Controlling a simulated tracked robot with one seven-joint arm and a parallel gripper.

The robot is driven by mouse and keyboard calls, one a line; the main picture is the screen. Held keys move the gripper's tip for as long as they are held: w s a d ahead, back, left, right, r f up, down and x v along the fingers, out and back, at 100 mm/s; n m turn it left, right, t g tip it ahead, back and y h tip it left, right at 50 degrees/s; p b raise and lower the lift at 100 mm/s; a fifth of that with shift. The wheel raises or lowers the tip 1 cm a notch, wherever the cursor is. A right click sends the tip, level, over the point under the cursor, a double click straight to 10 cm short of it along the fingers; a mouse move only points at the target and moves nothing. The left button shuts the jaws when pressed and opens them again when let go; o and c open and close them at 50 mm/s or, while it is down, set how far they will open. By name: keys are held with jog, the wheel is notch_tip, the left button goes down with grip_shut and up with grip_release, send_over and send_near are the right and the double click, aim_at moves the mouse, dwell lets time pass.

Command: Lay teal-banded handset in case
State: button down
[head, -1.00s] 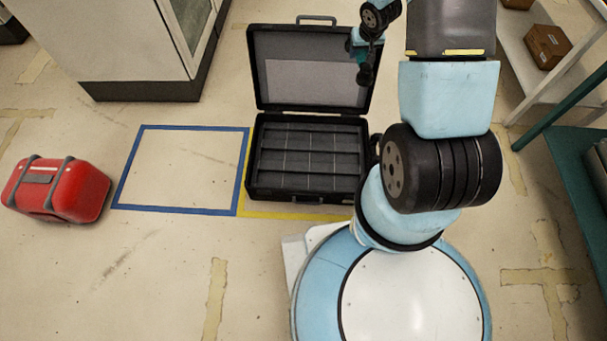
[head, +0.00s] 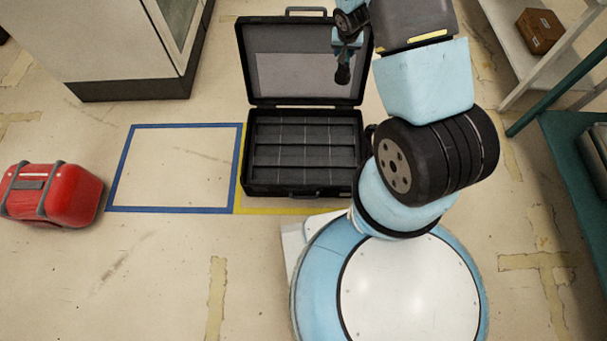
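The open black case (head: 248,180) lies on the floor in the head view, lid (head: 262,95) raised at the back. Its grey inside is divided by thin lines into several compartments, and no handset shows in it. My gripper (head: 344,50) is small in the picture, above the lid's right part. A dark handset (head: 343,74) hangs down from it, its rounded end lowest; my gripper appears shut on it. The handset's upper part is hidden by the gripper and wrist, and I cannot clearly make out its teal band. It is apart from the case's compartments.
A blue taped rectangle (head: 175,125) on the floor left of the case is empty. A red case (head: 62,195) lies farther left. A white cabinet (head: 110,45) stands at the back left. A shelf with a brown box (head: 540,32) and a teal table (head: 575,150) stand right.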

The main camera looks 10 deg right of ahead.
notch_tip(320, 180, down, 10)
jog(key=a+m+h, duration=0.2)
jog(key=a+m, duration=0.1)
jog(key=m, duration=0.1)
jog(key=m+g+h, duration=0.1)
jog(key=m+g, duration=0.4)
jog(key=m, duration=0.8)
send_over(298, 174)
notch_tip(298, 174, down, 37)
jog(key=shift+d+r, duration=0.1)
jog(key=shift+f, duration=1.7)
jog(key=c, duration=0.6)
grip_release()
jog(key=shift+r, duration=0.1)
